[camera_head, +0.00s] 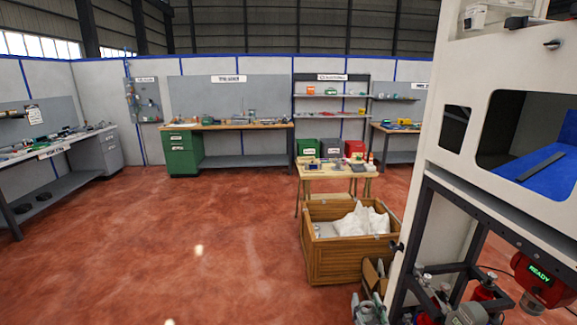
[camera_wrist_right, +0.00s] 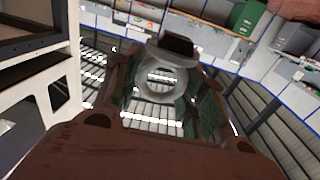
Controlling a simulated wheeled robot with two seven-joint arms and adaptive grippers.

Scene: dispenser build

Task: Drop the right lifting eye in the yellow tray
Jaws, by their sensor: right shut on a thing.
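A grey, ring-shaped lifting eye (camera_wrist_right: 158,84) with a dark block at its top shows in the right wrist view. It sits between the fingers of my right gripper (camera_wrist_right: 165,92), which is shut on it and holds it in the air. In the head view, grey parts at the bottom edge are too small and crowded for me to pick out the gripper or the eye. I cannot make out a yellow tray for sure in either view. My left gripper is out of view.
A tall white machine (camera_head: 445,190) with a dark frame stands at the right, with a red READY display (camera_head: 541,277) below. A wooden crate (camera_head: 335,266) with white bags is beside it, before a small wooden table (camera_head: 318,174). Red floor (camera_head: 150,240) is clear at left.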

